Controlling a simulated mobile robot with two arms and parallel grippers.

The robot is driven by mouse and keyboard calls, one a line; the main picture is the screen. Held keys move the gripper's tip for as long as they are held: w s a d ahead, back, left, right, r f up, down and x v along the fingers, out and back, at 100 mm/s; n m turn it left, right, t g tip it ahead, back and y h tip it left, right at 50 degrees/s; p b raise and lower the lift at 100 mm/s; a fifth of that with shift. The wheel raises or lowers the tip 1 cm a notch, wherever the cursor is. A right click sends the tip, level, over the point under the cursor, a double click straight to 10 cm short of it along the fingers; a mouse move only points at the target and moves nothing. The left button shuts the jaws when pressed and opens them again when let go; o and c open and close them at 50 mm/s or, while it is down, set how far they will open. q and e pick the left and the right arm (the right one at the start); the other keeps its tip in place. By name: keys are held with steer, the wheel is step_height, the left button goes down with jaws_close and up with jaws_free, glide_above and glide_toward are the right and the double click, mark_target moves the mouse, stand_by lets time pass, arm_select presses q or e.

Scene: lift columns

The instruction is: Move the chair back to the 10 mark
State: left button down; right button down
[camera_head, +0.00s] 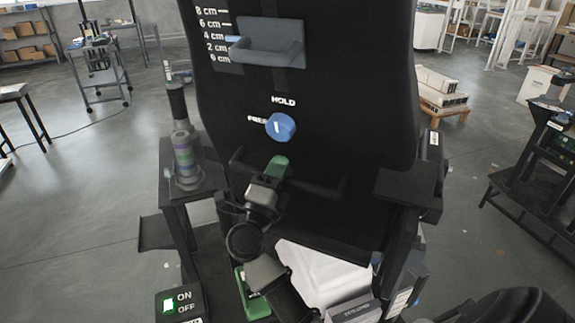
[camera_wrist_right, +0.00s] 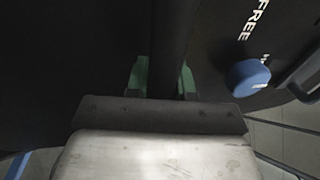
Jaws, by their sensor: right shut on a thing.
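The black chair back (camera_head: 330,90) stands upright in the middle of the head view. A white scale (camera_head: 212,35) on its upper left reads from 0 to 8 cm, cut off by the top edge. A blue pointer (camera_head: 234,38) lies by the 4 cm mark. A blue knob (camera_head: 281,126) sits between the words FREE and HOLD; its setting is unclear. My right gripper (camera_head: 277,168) is shut on the black handle bar (camera_head: 325,189) below the knob. In the right wrist view, its green fingers (camera_wrist_right: 162,80) are on both sides of the bar (camera_wrist_right: 172,45). My left gripper is not in view.
A grey-blue bracket (camera_head: 270,42) sticks out beside the scale. An ON/OFF switch box (camera_head: 180,303) is at the lower left. A white block (camera_head: 318,272) lies below the handle. Open floor (camera_head: 80,200) is to the left.

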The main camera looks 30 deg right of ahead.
steer(key=shift+s+a+f, duration=0.3)
steer(key=shift+a+f, duration=0.05)
steer(key=shift+a, duration=0.15)
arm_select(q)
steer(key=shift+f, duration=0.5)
arm_select(e)
steer(key=shift+d, duration=0.1)
steer(key=shift+w, duration=0.1)
steer(key=c, duration=1.3)
jaws_free()
steer(key=shift+r, duration=0.1)
steer(key=shift+o, duration=0.2)
steer(key=shift+d, duration=0.1)
